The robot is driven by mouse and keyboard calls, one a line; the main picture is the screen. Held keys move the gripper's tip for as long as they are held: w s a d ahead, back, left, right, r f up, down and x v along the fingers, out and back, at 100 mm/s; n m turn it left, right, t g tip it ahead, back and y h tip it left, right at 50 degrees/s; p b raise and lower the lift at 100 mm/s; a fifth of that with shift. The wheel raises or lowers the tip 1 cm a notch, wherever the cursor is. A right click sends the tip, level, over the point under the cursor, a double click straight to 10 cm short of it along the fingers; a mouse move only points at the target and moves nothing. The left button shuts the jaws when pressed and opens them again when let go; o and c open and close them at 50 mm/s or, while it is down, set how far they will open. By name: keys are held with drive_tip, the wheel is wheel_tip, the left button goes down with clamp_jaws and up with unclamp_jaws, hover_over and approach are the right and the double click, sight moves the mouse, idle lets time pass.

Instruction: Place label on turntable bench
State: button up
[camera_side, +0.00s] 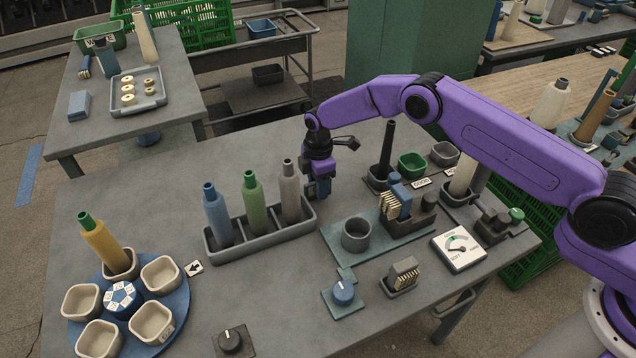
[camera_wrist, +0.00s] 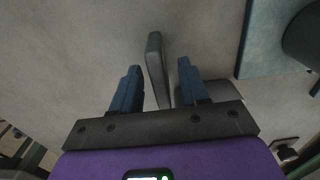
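The bench (camera_side: 270,300) is a grey table carrying a blue turntable (camera_side: 178,303) at its left end. The turntable has several cream cups; a yellow cone with a green tip (camera_side: 103,245) stands in the back one. A white card with a black arrow (camera_side: 194,267) lies beside the turntable; I cannot tell whether it is the task's label. Pale cards stand in a small holder (camera_side: 403,276) and beside a blue block (camera_side: 391,206). My gripper (camera_side: 322,190) points down at the rack's right end. In the wrist view its blue fingers (camera_wrist: 157,82) are apart, with a grey bar between or beyond them.
A grey rack (camera_side: 262,238) holds blue, green and grey cones. A teal plate with a grey cup (camera_side: 356,234), a blue knob (camera_side: 343,292), a dial gauge (camera_side: 459,248) and a black knob (camera_side: 230,340) stand on the bench. The front middle has bare room.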

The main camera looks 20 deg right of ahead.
wheel_tip(320, 180, up, 12)
drive_tip(key=shift+r, duration=0.2)
idle(0.4)
drive_tip(key=s+r+m, duration=0.1)
drive_tip(key=s+r, duration=0.7)
drive_tip(key=s, duration=0.1)
drive_tip(key=s+d+r+m, duration=0.1)
drive_tip(key=s+d+r, duration=0.1)
drive_tip(key=s, duration=0.5)
drive_tip(key=s+d+r+m, duration=0.1)
drive_tip(key=s+d+r, duration=0.1)
drive_tip(key=s+d, duration=0.3)
drive_tip(key=s+d+r+m, duration=0.1)
drive_tip(key=s+d+r, duration=0.2)
drive_tip(key=s, duration=0.8)
drive_tip(key=shift+s+d, duration=0.15)
drive_tip(key=shift+d, duration=0.25)
drive_tip(key=shift+m, duration=0.7)
drive_tip(key=s+d, duration=0.3)
drive_tip(key=s+d+f, duration=0.1)
drive_tip(key=s+d, duration=0.2)
drive_tip(key=s, duration=0.1)
drive_tip(key=s+d, duration=0.3)
drive_tip(key=s, duration=0.1)
drive_tip(key=shift+s+d+f, duration=0.2)
